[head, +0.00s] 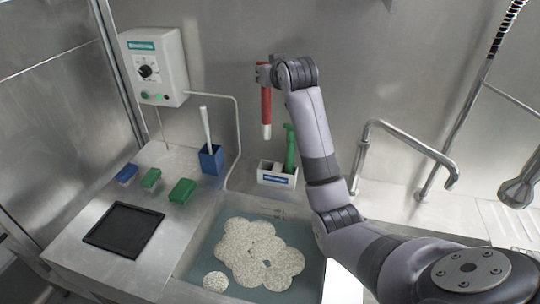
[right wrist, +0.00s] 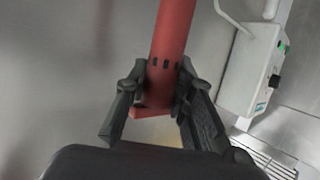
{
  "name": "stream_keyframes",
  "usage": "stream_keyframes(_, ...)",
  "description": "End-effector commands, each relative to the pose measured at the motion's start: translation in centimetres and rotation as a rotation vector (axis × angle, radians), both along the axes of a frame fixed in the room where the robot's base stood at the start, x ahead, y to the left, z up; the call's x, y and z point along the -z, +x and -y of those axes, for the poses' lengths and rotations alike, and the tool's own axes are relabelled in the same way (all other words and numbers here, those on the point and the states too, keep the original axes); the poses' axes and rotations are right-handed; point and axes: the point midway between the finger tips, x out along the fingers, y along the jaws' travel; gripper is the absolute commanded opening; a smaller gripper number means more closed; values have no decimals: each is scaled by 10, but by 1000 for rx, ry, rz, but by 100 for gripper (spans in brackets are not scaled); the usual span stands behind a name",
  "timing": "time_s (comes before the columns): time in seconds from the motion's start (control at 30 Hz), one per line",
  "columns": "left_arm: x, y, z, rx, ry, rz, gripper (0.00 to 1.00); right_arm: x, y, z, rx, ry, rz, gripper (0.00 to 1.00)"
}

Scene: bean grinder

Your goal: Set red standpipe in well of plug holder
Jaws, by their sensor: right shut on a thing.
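The red standpipe (head: 266,106) hangs upright in my right gripper (head: 264,75), which is shut around its upper part. Its pale lower end is above the plug holder and does not touch it. In the right wrist view the red standpipe (right wrist: 172,40) runs between the two dark fingers of my right gripper (right wrist: 160,95). The plug holder (head: 276,181) is a white box with a blue label at the back of the sink. Its left well looks empty, and a green standpipe (head: 290,148) stands in its right part. My left gripper is not in view.
A blue cup (head: 211,160) with a white-handled brush stands left of the holder. The sink (head: 200,245) holds speckled foam. A bent metal faucet (head: 405,145) stands to the right. A control box (head: 153,65) hangs on the left wall; it also shows in the right wrist view (right wrist: 250,70).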

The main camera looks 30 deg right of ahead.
Motion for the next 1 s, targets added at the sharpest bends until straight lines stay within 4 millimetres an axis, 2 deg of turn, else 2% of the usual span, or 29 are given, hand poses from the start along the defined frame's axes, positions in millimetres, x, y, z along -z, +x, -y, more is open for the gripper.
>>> stream_keyframes(0.1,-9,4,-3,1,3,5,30,33,-1,-1,-1,2,-8,0)
stream_keyframes(0.4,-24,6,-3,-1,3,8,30,110,-1,-1,0,2,-5,0)
stream_keyframes(0.5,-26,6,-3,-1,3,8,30,127,-1,-1,1,3,-2,0)
stream_keyframes(0.67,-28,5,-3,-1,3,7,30,140,0,0,0,1,1,0)
stream_keyframes(0.9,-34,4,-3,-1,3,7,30,174,-1,-1,0,1,-2,0)
stream_keyframes(1.0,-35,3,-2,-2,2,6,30,181,-1,-1,0,0,1,0)
